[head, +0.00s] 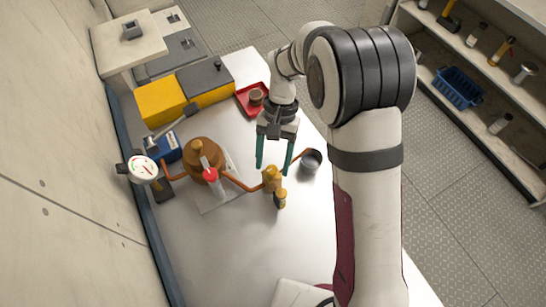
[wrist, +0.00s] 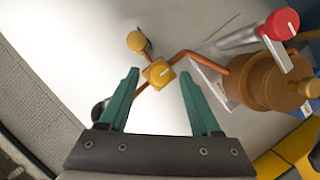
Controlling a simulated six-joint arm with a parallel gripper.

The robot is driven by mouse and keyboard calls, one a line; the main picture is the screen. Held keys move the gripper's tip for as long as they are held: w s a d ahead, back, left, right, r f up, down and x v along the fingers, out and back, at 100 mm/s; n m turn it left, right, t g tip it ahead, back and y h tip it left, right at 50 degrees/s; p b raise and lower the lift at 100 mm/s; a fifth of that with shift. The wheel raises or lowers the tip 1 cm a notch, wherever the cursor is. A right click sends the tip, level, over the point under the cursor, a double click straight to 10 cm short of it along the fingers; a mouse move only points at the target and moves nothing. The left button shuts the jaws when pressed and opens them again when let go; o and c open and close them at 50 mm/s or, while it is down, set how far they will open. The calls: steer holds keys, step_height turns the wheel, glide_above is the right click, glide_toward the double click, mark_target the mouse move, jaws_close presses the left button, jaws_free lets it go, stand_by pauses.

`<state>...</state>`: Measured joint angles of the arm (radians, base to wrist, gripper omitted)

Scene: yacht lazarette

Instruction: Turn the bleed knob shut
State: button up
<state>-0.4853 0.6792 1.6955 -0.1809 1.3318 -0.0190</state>
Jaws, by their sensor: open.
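A brass valve block (head: 271,179) sits on a copper pipe, with a round brass knob (head: 280,198) on its near side. In the wrist view the block (wrist: 158,73) shows between the finger lines, and the round knob (wrist: 138,41) is beyond it on a short stem. A red knob (head: 210,174) tops a pale cylinder beside the brown housing (head: 204,150); it also shows at upper right in the wrist view (wrist: 283,23). Which knob is the bleed knob is not marked. My gripper (head: 273,168) is open and empty, green fingers pointing down, above and behind the block.
A dark cup (head: 311,161) stands right of the block under the pipe's end. A round gauge (head: 143,168) is at left by the wall. A red tray (head: 253,100) and yellow box (head: 162,103) stand behind. The white bench (head: 235,255) is clear in front.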

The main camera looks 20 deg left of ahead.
steer(key=v, duration=1.5)
steer(key=shift+r, duration=0.4)
